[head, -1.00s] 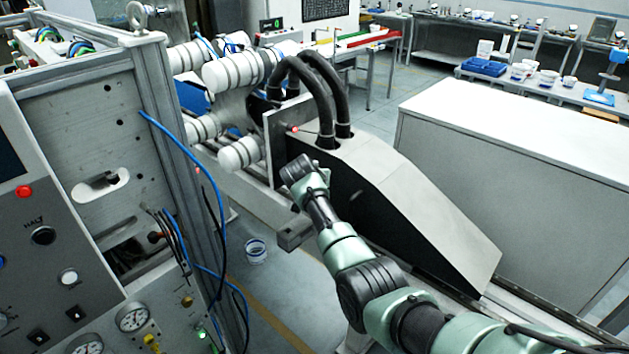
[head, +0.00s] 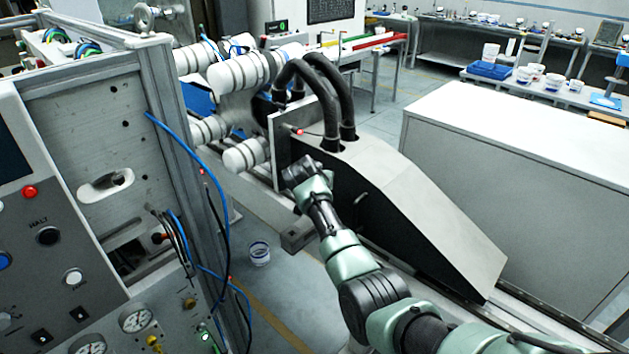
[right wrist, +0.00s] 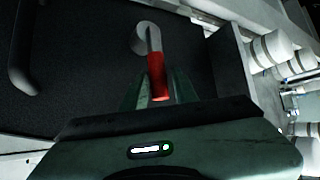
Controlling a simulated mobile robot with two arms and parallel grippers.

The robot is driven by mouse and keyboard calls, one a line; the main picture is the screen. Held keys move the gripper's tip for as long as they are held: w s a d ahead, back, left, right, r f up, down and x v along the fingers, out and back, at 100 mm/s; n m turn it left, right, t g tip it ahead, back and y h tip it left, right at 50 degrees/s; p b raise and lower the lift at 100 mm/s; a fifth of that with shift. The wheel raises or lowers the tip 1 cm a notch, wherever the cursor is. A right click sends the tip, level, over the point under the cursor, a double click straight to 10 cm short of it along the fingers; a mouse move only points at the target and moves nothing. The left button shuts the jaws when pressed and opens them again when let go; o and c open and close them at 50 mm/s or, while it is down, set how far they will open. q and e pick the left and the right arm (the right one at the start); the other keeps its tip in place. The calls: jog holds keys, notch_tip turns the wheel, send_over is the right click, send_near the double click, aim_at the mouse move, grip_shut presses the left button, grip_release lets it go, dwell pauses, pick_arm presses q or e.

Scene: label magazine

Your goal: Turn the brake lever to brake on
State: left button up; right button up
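In the right wrist view a lever with a grey pivot and a red grip (right wrist: 157,77) stands out from a dark panel. My right gripper (right wrist: 160,88) has its dark green fingers close on either side of the red grip; whether they touch it cannot be made out. In the head view my right gripper (head: 298,172) is at the dark side of the sloped machine housing (head: 415,195). A small red-tipped rod (head: 298,131) shows just above it there; I cannot tell whether it is the same lever. My left gripper is out of view.
A black bar handle (right wrist: 20,60) is left of the lever in the right wrist view. White rollers (head: 240,72) are at the upper left of the housing. A control cabinet (head: 90,150) with gauges and cables fills the left.

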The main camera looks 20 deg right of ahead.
jog(key=v, duration=0.6)
jog(key=shift+b, duration=0.45)
jog(key=shift+s+a, duration=0.1)
jog(key=shift+a, duration=0.05)
jog(key=s+a+f+n+g+y, duration=0.1)
jog(key=s+a+f+n, duration=0.15)
jog(key=f, duration=0.85)
jog(key=s+a+f+n+y, duration=0.1)
jog(key=s+f, duration=0.3)
jog(key=f, duration=0.7)
jog(key=s+a+f+n+g+y+b, duration=0.1)
jog(key=s+f, duration=0.6)
jog(key=f, duration=0.3)
jog(key=s+a+f+n+g+y, duration=0.1)
jog(key=s+a+f+n, duration=0.1)
jog(key=s+f, duration=0.7)
jog(key=s+a+f+n+g+y, duration=0.1)
jog(key=s+f, duration=0.6)
jog(key=s, duration=0.3)
jog(key=s+f+n+g, duration=0.1)
jog(key=s+f+g, duration=0.1)
jog(key=s+f, duration=0.9)
jog(key=s, duration=1)
jog(key=s+f+g+b, duration=0.1)
jog(key=s+f, duration=0.1)
jog(key=s, duration=1)
jog(key=shift+s+f+g+y, duration=0.25)
jog(key=shift+g+y, duration=0.05)
jog(key=shift+y, duration=0.1)
